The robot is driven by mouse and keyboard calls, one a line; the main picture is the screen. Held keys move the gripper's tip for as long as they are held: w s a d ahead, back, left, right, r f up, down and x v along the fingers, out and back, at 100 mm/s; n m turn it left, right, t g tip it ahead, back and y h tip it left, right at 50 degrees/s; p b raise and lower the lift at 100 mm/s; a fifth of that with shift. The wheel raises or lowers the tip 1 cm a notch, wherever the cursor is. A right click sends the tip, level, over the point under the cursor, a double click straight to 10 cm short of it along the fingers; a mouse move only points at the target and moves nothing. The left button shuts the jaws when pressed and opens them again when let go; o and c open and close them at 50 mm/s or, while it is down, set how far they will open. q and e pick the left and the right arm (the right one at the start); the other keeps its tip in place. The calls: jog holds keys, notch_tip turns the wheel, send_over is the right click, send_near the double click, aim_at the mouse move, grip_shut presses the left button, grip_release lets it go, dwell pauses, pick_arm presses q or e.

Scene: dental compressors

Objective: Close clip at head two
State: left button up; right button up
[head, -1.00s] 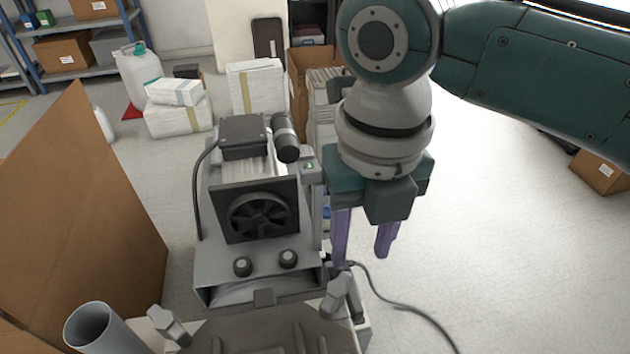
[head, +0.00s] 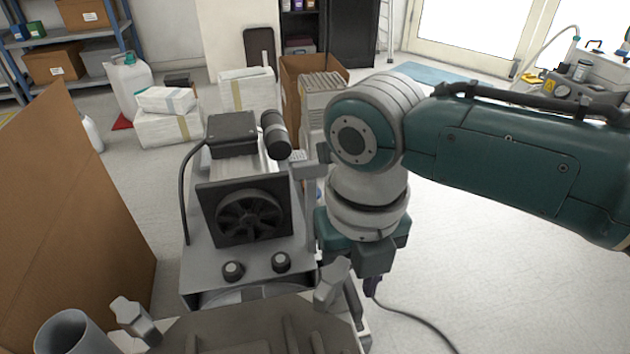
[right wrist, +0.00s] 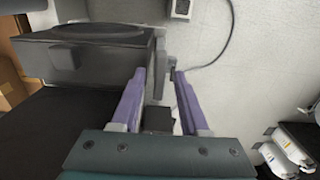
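The grey compressor (head: 245,270) stands in the middle of the head view, with a black fan and two dark knobs on its front. A grey clip-like lever (head: 331,284) stands tilted at its front right corner. A similar lever (head: 135,320) stands at the front left. I cannot tell which is the clip at head two. My right gripper (head: 372,286) points down just right of the compressor, its fingers mostly hidden there. In the right wrist view its purple fingers (right wrist: 160,78) are apart, beside a grey edge of the machine. My left gripper is out of view.
A tall cardboard panel (head: 70,200) stands left of the compressor, with a grey pipe (head: 72,332) in front of it. White boxes (head: 168,126) and an open carton (head: 288,90) stand behind. A dark cable (head: 420,320) lies on the open floor at right.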

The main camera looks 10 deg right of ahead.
grip_shut()
dwell(0.6)
jog(key=shift+r+m+p, duration=0.15)
jog(key=shift+m+p, duration=0.55)
jog(key=shift+m, duration=0.3)
jog(key=m+p, duration=0.1)
jog(key=m, duration=0.2)
jog(key=shift+p, duration=0.35)
jog(key=m+p, duration=0.2)
jog(key=m, duration=0.4)
jog(key=shift+m, duration=0.4)
jog(key=m, duration=0.4)
jog(key=shift+p, duration=0.35)
jog(key=shift+m, duration=1.2)
